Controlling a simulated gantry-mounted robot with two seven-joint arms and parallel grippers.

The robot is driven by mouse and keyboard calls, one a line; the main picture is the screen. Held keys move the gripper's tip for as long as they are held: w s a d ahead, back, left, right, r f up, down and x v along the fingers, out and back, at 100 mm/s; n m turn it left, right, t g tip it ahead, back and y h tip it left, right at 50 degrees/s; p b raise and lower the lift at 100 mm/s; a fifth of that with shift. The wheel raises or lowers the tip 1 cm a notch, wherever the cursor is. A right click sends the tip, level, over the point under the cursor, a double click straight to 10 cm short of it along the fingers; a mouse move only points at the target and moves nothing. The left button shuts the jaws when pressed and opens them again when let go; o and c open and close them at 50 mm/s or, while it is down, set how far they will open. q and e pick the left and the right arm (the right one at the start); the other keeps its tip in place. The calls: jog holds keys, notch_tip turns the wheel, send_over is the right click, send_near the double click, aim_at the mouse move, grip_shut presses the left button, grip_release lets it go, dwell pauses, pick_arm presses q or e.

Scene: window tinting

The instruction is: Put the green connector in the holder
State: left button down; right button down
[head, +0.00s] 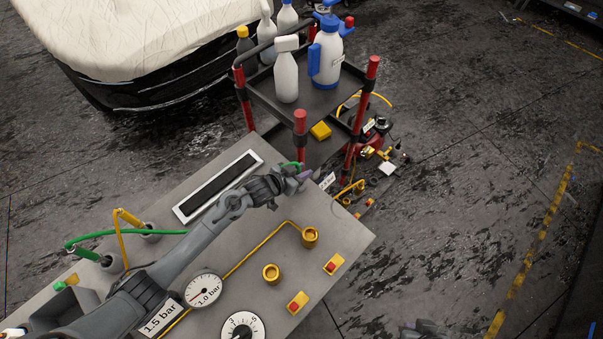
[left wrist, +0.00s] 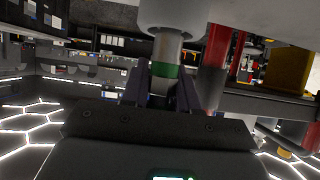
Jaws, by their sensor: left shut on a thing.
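My left gripper (head: 303,178) is over the far right edge of the grey workbench (head: 345,232). In the left wrist view its two dark fingers (left wrist: 160,88) are shut on the green connector (left wrist: 165,71), a green band with a metal cylinder. The cylinder's other end meets a wide pale round part (left wrist: 170,14); I cannot tell whether it is inserted or only in line. In the head view a bit of green (head: 297,166) shows beside the gripper. Grey cup-like holders (head: 112,263) stand at the bench's left, with a green hose end (head: 88,254) at one. My right gripper (head: 425,329) barely shows at the bottom edge.
A black cart with red posts (head: 300,122) carries spray bottles (head: 287,75) just beyond the bench. Brass fittings (head: 310,237), a pressure gauge (head: 204,289), a dial (head: 242,328) and red-yellow switches (head: 298,302) stand on the bench. Open floor lies to the right.

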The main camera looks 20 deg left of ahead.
pick_arm(q)
jog(key=shift+f, duration=0.8)
jog(key=shift+f, duration=0.2)
jog(key=c, duration=0.9)
grip_release()
jog(key=shift+o, duration=0.2)
jog(key=shift+r, duration=0.15)
